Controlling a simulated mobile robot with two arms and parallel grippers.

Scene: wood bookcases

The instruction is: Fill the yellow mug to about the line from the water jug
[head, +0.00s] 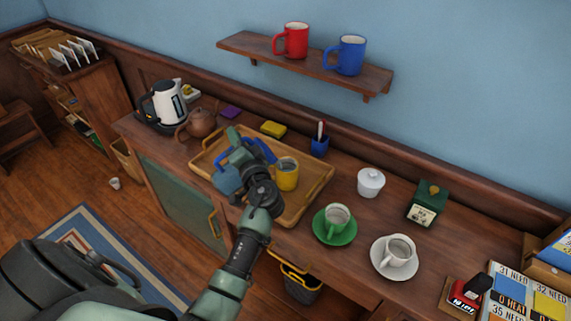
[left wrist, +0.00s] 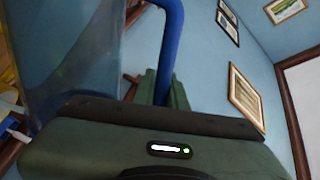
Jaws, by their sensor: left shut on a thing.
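The water jug (head: 226,181) is a blue see-through vessel over the left part of the wooden tray (head: 315,192). My left gripper (head: 247,153) is shut on the jug and covers much of it. In the left wrist view the jug's blue handle (left wrist: 172,45) stands at the jaws, with the clear wall (left wrist: 65,60) beside it. The yellow mug (head: 287,176) stands upright on the tray, just right of my gripper. Its line and water level are too small to tell. I cannot tell the jug's tilt or whether it touches the tray. My right gripper is not in view.
A teapot (head: 201,123) and a kettle (head: 168,102) stand left of the tray. A blue pen cup (head: 320,147) and yellow sponge (head: 273,129) are behind it.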

